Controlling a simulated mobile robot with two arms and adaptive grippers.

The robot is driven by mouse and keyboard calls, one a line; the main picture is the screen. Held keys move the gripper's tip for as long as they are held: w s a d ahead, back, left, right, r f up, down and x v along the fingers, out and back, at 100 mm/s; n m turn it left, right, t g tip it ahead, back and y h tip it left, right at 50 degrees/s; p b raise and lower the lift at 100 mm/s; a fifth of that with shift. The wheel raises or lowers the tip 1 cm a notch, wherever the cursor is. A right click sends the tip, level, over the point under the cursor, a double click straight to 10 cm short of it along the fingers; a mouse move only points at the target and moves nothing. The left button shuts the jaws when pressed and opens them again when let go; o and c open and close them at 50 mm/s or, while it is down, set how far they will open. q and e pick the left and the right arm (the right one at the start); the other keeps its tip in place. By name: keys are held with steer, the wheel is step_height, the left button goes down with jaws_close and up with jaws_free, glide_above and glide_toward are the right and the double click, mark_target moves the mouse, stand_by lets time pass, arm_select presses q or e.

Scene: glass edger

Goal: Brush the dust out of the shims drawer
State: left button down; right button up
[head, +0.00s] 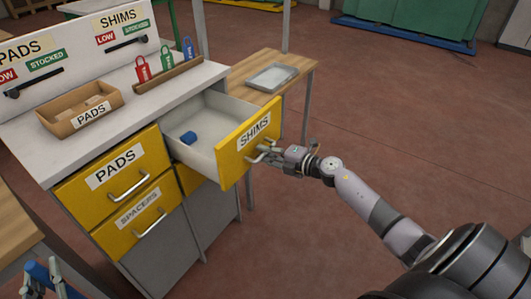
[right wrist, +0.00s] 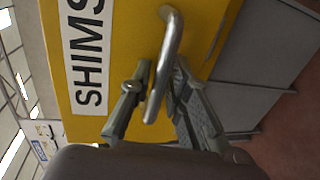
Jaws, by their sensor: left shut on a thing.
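The yellow-fronted shims drawer (head: 236,153) is pulled out, and its pale inside shows in the head view. My right gripper (head: 268,154) is at the drawer's metal handle. In the right wrist view the handle (right wrist: 170,45) passes between the two fingers of my right gripper (right wrist: 160,82), which stand apart around it. My left gripper (head: 57,276) is low at the left edge, shut on a blue thing (head: 36,271), partly cut off; I cannot tell its full shape.
The pads drawer (head: 107,182) and spacers drawer (head: 135,217) are closed. On the cabinet top are a cardboard pads bin (head: 78,112) and red, green and blue tags (head: 167,57). A wooden table (head: 302,62) with a grey tray (head: 271,76) stands behind. The floor at right is clear.

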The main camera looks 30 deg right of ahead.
jaws_close()
steer(key=shift+s, duration=0.1)
stand_by(0.4)
